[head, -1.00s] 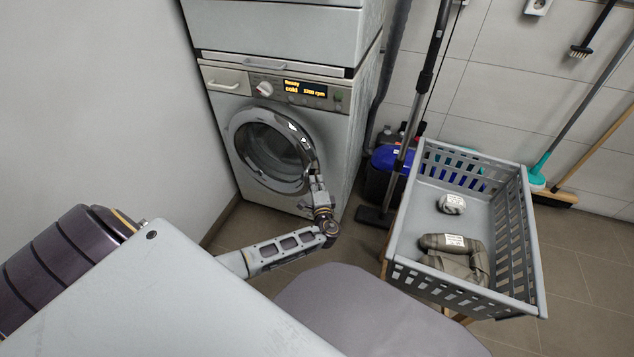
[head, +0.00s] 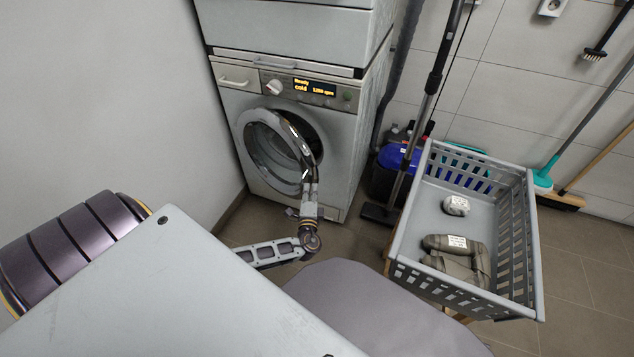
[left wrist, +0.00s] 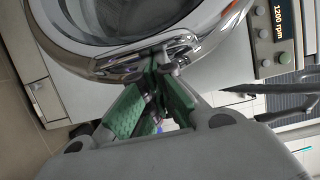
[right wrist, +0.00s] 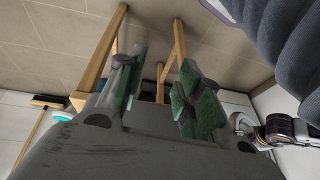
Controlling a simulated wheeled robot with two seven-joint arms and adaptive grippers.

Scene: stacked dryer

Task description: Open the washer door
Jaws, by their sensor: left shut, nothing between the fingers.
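The white washer (head: 340,165) stands in the lower part of the stack, its display lit. Its round chrome-rimmed door (head: 247,150) is partly open, swung out on its left side, and the dark drum opening shows behind its right edge. My left gripper (head: 309,180) is at the right edge of the door. In the left wrist view its green-padded fingers (left wrist: 155,68) are closed together against or right beside the chrome rim (left wrist: 120,68), with nothing visible held; exact contact is unclear. My right gripper (right wrist: 155,80) is open and empty, seen only in the right wrist view.
A grey laundry basket (head: 533,240) with rolled dark cloths stands on wooden legs at right. A vacuum pole (head: 432,85) and a blue-lidded bin (head: 396,157) stand between basket and washer. A wall (head: 120,90) is close on the left. Some floor before the washer is clear.

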